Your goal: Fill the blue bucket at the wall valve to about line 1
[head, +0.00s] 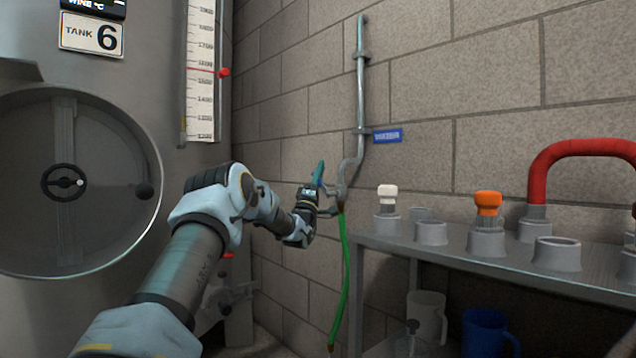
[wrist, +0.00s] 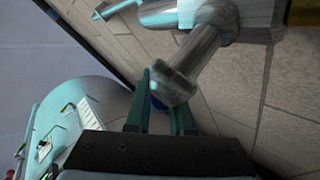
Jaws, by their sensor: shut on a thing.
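The wall valve (head: 340,190) sits at the lower end of a grey pipe, by a blue WATER sign, with a green hose (head: 344,268) hanging below it. My gripper (head: 319,176) is at the valve, its teal fingers shut on the valve handle, which they mostly hide. In the wrist view, the fingers of my gripper (wrist: 164,98) reach to the grey valve body (wrist: 178,82), with a bit of blue between them. A blue vessel (head: 486,334), likely the blue bucket, stands under the bench at the lower right. Its lines and contents do not show.
The metal bench (head: 455,247) at the right carries grey sockets, a white stopper (head: 388,193), an orange stopper (head: 488,202) and a red curved hose (head: 575,150). A white jug (head: 428,314) stands below. Tank 6 (head: 130,75) fills the left.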

